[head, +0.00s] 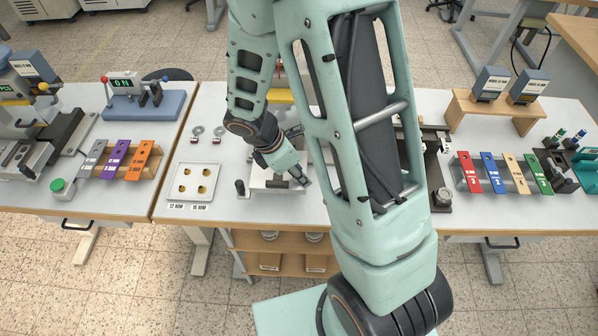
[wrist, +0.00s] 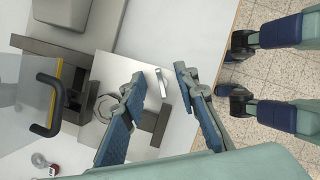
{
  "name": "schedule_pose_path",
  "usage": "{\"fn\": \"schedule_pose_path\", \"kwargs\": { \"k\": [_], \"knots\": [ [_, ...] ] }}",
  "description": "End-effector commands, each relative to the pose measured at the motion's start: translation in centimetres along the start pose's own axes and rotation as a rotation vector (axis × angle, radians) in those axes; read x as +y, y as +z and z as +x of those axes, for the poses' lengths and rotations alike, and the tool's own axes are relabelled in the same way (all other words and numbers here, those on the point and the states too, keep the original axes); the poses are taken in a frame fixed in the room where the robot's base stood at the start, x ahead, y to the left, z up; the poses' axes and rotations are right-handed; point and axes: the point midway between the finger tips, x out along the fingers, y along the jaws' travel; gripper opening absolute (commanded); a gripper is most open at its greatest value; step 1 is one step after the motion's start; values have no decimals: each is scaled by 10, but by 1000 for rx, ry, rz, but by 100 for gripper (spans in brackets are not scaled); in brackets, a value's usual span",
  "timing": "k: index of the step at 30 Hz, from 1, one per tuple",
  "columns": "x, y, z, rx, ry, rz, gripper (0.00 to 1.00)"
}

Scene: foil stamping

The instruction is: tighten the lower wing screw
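In the wrist view my gripper (wrist: 159,82) is open, its two blue-padded fingers spread apart with nothing held. A small silver piece that looks like a wing screw (wrist: 162,84) shows in the gap between the fingertips, against a pale block (wrist: 135,72). I cannot tell whether it is the lower one, or how far beyond the fingertips it lies. In the head view my gripper (head: 294,177) points down over the stamping press's pale base (head: 264,187). My arm hides much of the press, and no wing screw can be made out there.
A white tray (head: 176,196) with several gold pieces lies left of the press. A black bent handle (wrist: 44,104) stands at left in the wrist view. Colour foil strips (head: 493,173) and a wooden stand (head: 497,113) are to the right.

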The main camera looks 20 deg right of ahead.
Motion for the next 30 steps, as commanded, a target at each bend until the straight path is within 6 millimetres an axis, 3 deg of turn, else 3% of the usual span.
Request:
{"fn": "schedule_pose_path", "kwargs": {
  "k": [5,13,23,30],
  "knots": [
    [0,0,0,0,0,0,28],
    [0,0,0,0,0,1,0],
    [0,0,-1,-1,-8,22,0],
    [1,1,-1,-1,-53,130,0]
  ]
}}
